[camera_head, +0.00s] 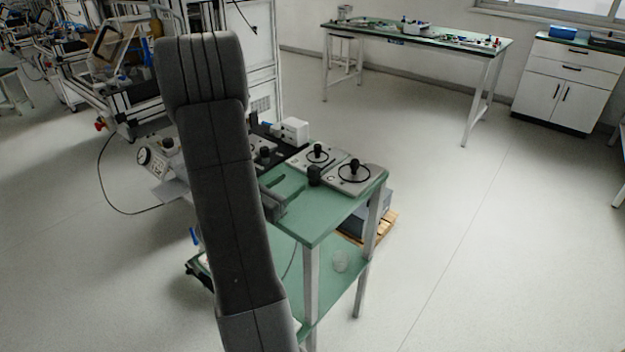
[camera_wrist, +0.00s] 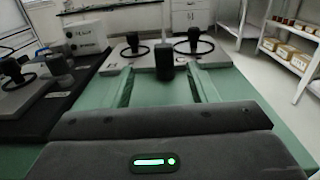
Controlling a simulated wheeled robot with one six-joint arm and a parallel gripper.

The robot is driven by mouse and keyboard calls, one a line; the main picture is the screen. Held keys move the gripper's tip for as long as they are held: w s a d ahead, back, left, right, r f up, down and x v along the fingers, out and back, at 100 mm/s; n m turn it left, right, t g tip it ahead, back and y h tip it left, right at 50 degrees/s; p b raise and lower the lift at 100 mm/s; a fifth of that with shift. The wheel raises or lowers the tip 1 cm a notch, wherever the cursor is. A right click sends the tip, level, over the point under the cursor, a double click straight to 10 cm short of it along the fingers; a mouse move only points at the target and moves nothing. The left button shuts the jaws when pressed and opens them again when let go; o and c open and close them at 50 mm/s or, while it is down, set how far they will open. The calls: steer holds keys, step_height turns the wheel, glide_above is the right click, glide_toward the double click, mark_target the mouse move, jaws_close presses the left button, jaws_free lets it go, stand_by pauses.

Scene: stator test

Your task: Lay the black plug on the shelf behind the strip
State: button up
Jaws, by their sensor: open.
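The black plug (camera_head: 314,176) stands upright on the green table top at the near edge of the grey plates. In the wrist view the black plug (camera_wrist: 164,60) is straight ahead, near the middle, with its lower part close to the table. My gripper (camera_wrist: 160,72) is open, its two fingers reaching forward low over the green surface, one to each side of the plug's line. No contact with the plug can be made out. In the head view my arm hides part of the table's left side. I cannot tell which surface is the strip or the shelf.
Two grey plates (camera_head: 354,178) with black round handles lie behind the plug. A white box (camera_head: 295,130) stands at the back on a dark panel. The green table (camera_head: 325,222) has bare room at its front right.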

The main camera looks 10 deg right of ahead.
mark_target(317, 166)
steer(key=x, duration=0.6)
steer(key=shift+w+d, duration=0.15)
steer(key=shift+d, duration=0.15)
steer(key=shift+x, duration=2.7)
steer(key=shift+c, duration=0.2)
jaws_close()
